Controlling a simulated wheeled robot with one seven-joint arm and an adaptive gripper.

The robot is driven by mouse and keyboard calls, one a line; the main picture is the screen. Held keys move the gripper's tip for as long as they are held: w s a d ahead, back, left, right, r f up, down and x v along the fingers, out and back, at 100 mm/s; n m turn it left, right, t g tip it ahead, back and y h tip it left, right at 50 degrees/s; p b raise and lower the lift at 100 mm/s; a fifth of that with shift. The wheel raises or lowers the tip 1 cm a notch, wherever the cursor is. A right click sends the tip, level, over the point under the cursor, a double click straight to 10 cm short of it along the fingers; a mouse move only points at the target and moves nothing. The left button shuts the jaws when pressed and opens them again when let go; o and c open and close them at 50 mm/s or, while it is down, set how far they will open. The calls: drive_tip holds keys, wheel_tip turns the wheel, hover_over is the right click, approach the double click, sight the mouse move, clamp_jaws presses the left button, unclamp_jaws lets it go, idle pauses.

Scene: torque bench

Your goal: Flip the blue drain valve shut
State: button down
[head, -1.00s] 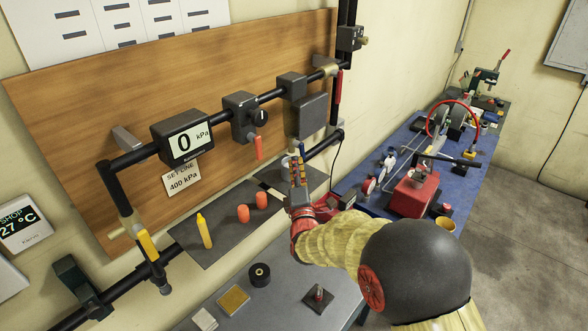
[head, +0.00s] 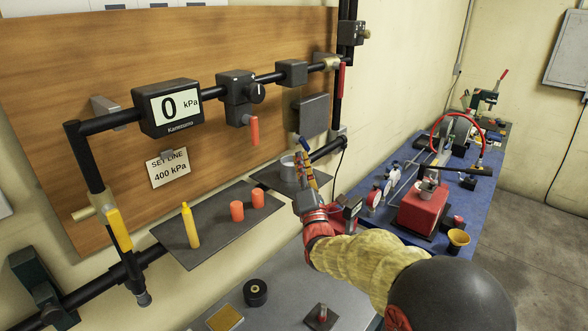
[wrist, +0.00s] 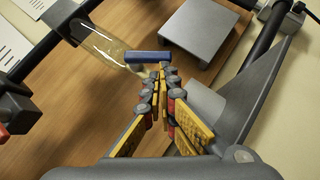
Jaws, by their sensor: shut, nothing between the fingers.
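The blue drain valve handle (wrist: 148,57) shows in the wrist view as a short blue bar just beyond my fingertips. In the head view the handle (head: 304,142) is a small blue piece just above my fingers. My gripper (head: 306,160) is shut and empty, pointing up towards the pipework. Its fingertips (wrist: 163,69) are together at the lower right edge of the handle; I cannot tell whether they touch it. The fingers partly hide the valve in the head view.
A grey cup (head: 287,165) stands beside my gripper. A grey box (head: 311,114) hangs behind it. Black pipe carries a red handle (head: 253,130), a yellow handle (head: 118,230) and a display (head: 169,106) reading 0 kPa. A blue-topped bench (head: 398,237) with tools is at the right.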

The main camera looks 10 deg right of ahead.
drive_tip(key=shift+w+d+b, duration=0.1)
drive_tip(key=shift+d+b, duration=0.05)
drive_tip(key=shift+b, duration=0.25)
idle(0.5)
drive_tip(key=v, duration=1.2)
